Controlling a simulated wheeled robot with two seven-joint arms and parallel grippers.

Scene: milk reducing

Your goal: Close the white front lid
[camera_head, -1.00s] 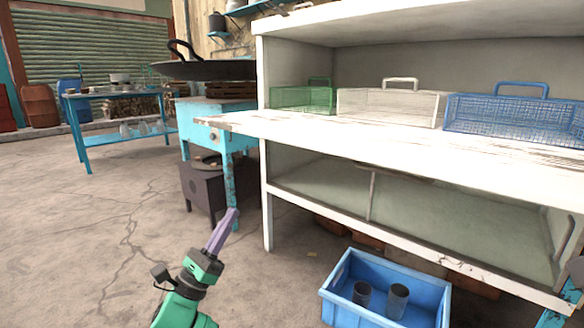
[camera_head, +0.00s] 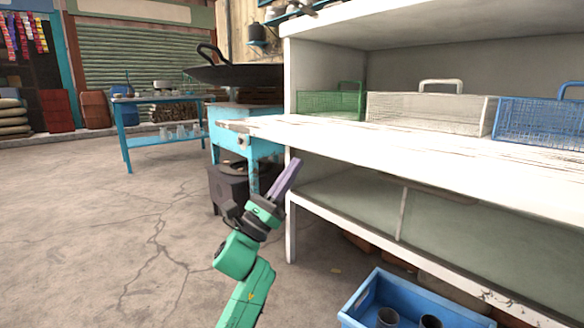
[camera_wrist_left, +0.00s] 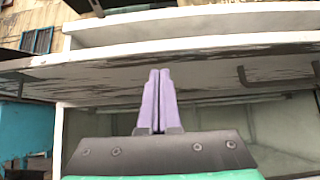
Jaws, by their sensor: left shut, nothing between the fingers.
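The white front lid (camera_head: 420,162) of the cabinet is folded open and sticks out about level, with worn paint on its edges. In the left wrist view its scuffed underside (camera_wrist_left: 110,82) spans the picture, with a dark bar handle (camera_wrist_left: 275,82) at the right. My left gripper (camera_head: 296,161) has purple fingers pressed together, with nothing between them. It points up near the lid's left part and overlaps its edge in the head view. In the left wrist view the fingertips (camera_wrist_left: 158,71) appear against the underside; I cannot tell whether they touch it. My right gripper is out of view.
Green (camera_head: 328,104), white (camera_head: 428,112) and blue (camera_head: 540,122) wire baskets stand inside the cabinet behind the lid. A blue crate (camera_head: 365,300) with dark cups sits on the floor below. A turquoise stove (camera_head: 240,142) with a wok (camera_head: 250,74) stands left of the cabinet. Floor at left is clear.

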